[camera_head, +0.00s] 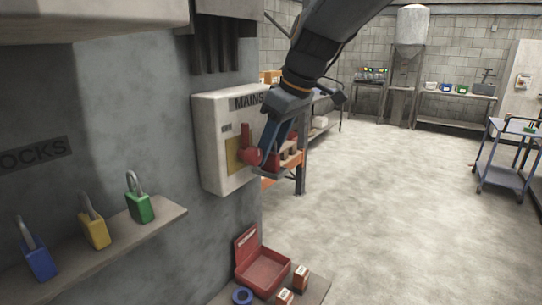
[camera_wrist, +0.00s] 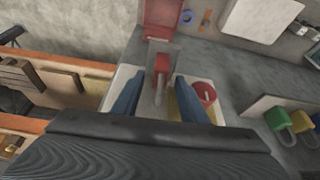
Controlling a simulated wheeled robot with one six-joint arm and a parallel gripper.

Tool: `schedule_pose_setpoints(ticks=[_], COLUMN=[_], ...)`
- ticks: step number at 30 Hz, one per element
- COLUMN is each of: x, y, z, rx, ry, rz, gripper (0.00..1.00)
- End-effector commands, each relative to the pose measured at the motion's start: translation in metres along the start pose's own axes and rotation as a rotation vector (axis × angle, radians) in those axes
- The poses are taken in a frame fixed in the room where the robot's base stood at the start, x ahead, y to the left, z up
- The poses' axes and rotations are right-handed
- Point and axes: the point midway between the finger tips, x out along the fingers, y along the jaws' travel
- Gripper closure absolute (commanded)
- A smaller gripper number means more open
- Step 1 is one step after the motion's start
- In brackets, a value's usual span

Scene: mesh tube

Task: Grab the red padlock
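The red padlock (camera_wrist: 161,64) shows in the wrist view as a red body with a grey shackle reaching towards the camera. It lies between the lines of my two blue fingers, with a gap on each side. In the head view a red part (camera_head: 273,160), probably the padlock, is mostly hidden by my gripper (camera_head: 270,168), which points down in front of the MAINS box (camera_head: 212,140). My gripper also shows in the wrist view (camera_wrist: 159,82), fingers apart and open. I cannot tell how the padlock is supported.
The MAINS box has a red round-ended handle (camera_head: 252,157) close to my fingers. Blue (camera_head: 39,264), yellow (camera_head: 95,233) and green (camera_head: 140,207) padlocks stand on a wall shelf at left. A red open case (camera_head: 264,272) lies below.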

Motion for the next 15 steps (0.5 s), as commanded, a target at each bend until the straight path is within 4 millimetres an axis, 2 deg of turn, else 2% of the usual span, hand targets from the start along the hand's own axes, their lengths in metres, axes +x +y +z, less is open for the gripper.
schedule_pose_setpoints(ticks=[5,11,12,15], x=[0.0001,-0.0001,-0.0001,-0.0003], y=[0.0006,0.0009,0.0009,0.001], z=[0.0004,0.0006,0.0006,0.0005], rx=[0.001,0.002,0.002,0.002], ry=[0.0,0.0,0.0,0.0], rz=[0.001,0.001,0.001,0.001], gripper=[0.63,0.96,1.0,1.0])
